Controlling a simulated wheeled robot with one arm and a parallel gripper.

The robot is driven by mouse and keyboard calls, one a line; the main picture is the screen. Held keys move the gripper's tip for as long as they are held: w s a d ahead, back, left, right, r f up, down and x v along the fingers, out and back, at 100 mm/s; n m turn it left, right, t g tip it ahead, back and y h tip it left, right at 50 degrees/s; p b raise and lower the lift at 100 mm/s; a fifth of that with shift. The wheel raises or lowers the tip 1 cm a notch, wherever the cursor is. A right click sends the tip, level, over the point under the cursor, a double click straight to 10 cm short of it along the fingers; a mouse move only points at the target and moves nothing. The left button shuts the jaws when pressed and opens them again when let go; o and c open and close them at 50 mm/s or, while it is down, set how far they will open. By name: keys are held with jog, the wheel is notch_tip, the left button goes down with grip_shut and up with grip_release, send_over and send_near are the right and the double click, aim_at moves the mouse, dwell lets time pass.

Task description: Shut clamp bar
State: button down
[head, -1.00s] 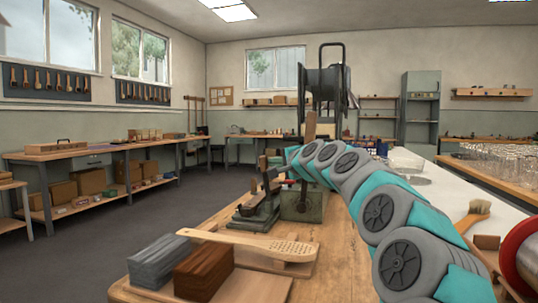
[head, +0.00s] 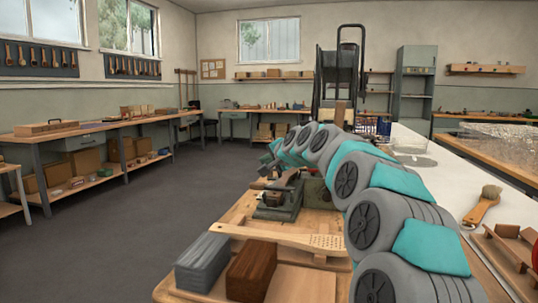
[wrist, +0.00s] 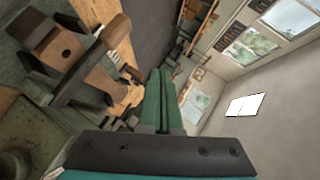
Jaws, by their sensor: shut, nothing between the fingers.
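A dark green metal clamp fixture (head: 278,205) stands on the wooden workbench, beyond a perforated paddle-shaped wooden brush body (head: 275,238). In the wrist view, a dark metal part with a wooden block and a round hole (wrist: 62,45) fills the upper left; I cannot tell for sure which part is the clamp bar. My gripper (wrist: 160,92) shows as two green fingers pressed together and empty, to the right of that part and apart from it in the picture. In the head view my arm reaches to just above and behind the fixture, where the fingers are hard to make out.
A grey bristle block (head: 202,262) and a brown one (head: 251,270) sit at the bench's near left. A finished brush (head: 483,206) lies on the white surface at right. A dark tall machine frame (head: 340,75) rises behind my arm. Open floor lies to the left.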

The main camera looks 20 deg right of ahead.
aim_at(272, 187)
jog(key=w+a+f, duration=0.1)
jog(key=a+f, duration=0.2)
jog(key=f, duration=0.2)
jog(key=shift+w+f+b, duration=0.25)
jog(key=shift+w+b, duration=0.15)
jog(key=shift+b, duration=0.05)
dwell(0.5)
